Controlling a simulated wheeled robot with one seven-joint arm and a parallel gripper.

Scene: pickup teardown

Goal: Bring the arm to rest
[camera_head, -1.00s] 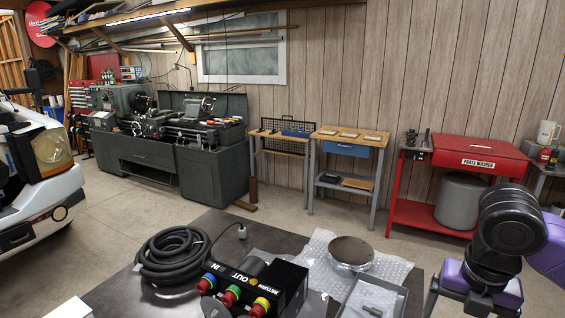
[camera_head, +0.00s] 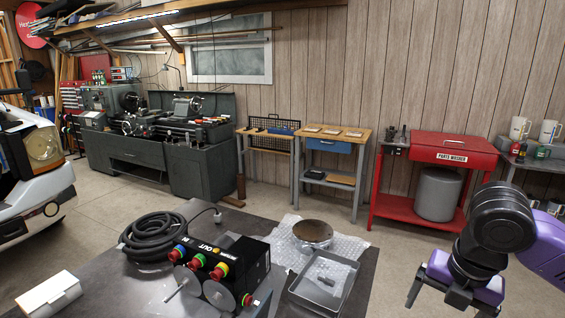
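My arm shows at the lower right in the head view, with black joints and purple links. My gripper (camera_head: 455,297) hangs at its lower end beside the dark table (camera_head: 200,213), to the right of it. I see nothing held in the visible part.
On the table are a coiled black hose (camera_head: 153,237), a black box with coloured fittings (camera_head: 225,262), a metal tray (camera_head: 325,280), a round disc (camera_head: 313,232) on bubble wrap and a white box (camera_head: 48,293). A red parts washer (camera_head: 455,148) stands behind. Floor between is clear.

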